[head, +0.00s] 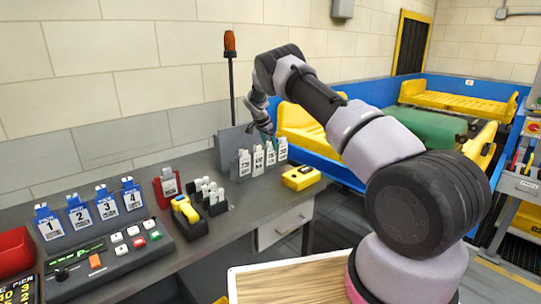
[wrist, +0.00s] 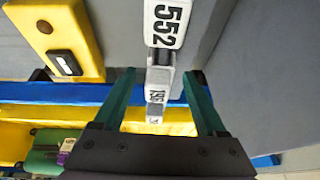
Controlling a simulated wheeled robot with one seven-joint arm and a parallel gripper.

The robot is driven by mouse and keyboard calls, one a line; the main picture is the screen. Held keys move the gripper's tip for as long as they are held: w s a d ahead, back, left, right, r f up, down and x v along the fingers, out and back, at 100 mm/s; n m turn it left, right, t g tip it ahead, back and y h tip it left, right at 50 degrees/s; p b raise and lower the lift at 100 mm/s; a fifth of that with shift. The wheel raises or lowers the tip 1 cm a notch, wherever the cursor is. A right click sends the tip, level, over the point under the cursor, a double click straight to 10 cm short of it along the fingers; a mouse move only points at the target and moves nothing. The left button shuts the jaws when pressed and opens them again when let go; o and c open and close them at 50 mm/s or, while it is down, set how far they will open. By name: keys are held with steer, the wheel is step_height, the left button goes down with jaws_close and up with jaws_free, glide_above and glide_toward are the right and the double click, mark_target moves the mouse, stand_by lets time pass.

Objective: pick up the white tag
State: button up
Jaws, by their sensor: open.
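Several white tags with black numbers stand in a row at the back of the counter; one is the left-hand tag (head: 244,164) and another the right-hand tag (head: 282,149). My gripper (head: 266,130) is above the right part of this row, open and pointing down. In the wrist view its two green fingers (wrist: 159,75) are apart. A tag marked 552 (wrist: 166,22) lies beyond the fingertips, and a second white tag (wrist: 157,90) shows in the gap between the fingers. I cannot tell whether the fingers touch any tag.
A yellow box (head: 300,178) sits right of the row, near the counter edge. A grey panel stands behind the tags. Blue numbered tags (head: 78,213), a red holder (head: 167,186) and a button panel (head: 110,250) are at left. A blue-walled conveyor (head: 340,172) is at right.

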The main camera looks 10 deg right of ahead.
jaws_close()
steer(key=shift+r, duration=0.1)
steer(key=shift+s+d+r, duration=0.1)
steer(key=shift+s+r, duration=0.05)
steer(key=shift+r, duration=0.35)
step_height(320, 180, up, 6)
steer(key=shift+s+d+r, duration=0.1)
steer(key=shift+s, duration=0.05)
steer(key=s+d, duration=0.4)
steer(key=s, duration=0.4)
steer(key=s+d, duration=0.5)
steer(key=s, duration=0.3)
steer(key=shift+s+d, duration=0.3)
steer(key=shift+s, duration=0.1)
step_height(320, 180, up, 6)
steer(key=shift+w+r, duration=0.1)
steer(key=shift+r, duration=0.05)
